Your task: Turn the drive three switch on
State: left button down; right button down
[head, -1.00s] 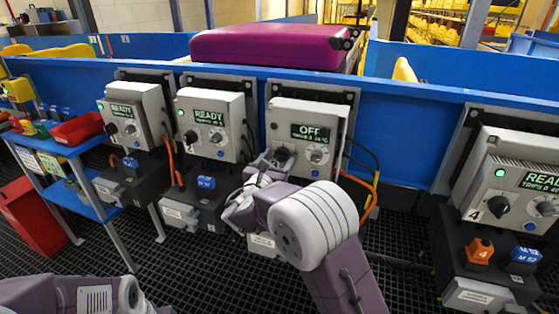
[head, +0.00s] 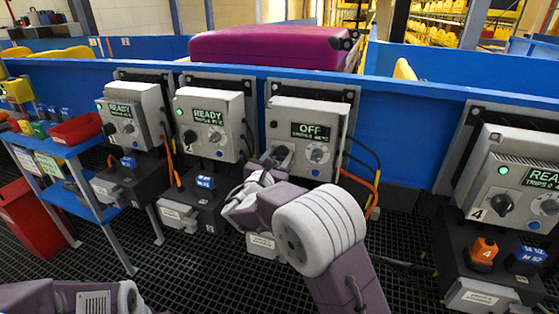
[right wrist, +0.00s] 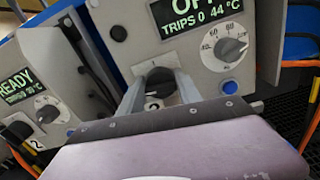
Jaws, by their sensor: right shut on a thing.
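The drive three box (head: 330,113) is a grey panel whose green display reads OFF. Its black rotary switch (head: 284,154) sits at the lower left of the panel, and also shows in the right wrist view (right wrist: 158,82). My right gripper (head: 272,158) is at this switch, with its two fingers (right wrist: 159,93) on either side of the knob, shut on it. The fingers partly cover the knob and the label below it. In the head view, part of my left arm shows at the bottom left, but its gripper is out of view.
Two boxes reading READY, drive two (head: 222,115) and drive one (head: 128,105), stand to the left. Drive four (head: 515,185) stands to the right with a green lamp. Orange and black cables (head: 372,185) hang right of drive three. A magenta case (head: 270,48) lies behind the blue rail.

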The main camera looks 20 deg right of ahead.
jog(key=m+b, duration=0.4)
jog(key=b, duration=0.1)
jog(key=m+b, duration=0.5)
jog(key=b, duration=0.1)
jog(key=m+b, duration=0.4)
jog(key=b, duration=0.1)
jog(key=shift+s+d+f+b, duration=0.1)
jog(key=shift+d+f+b, duration=0.05)
jog(key=shift+f+b, duration=0.25)
jog(key=shift+r+m+b, duration=0.1)
jog(key=shift+m+b, duration=1.25)
jog(key=shift+m, duration=0.45)
jog(key=shift+r, duration=0.1)
jog(key=c, duration=0.8)
grip_release()
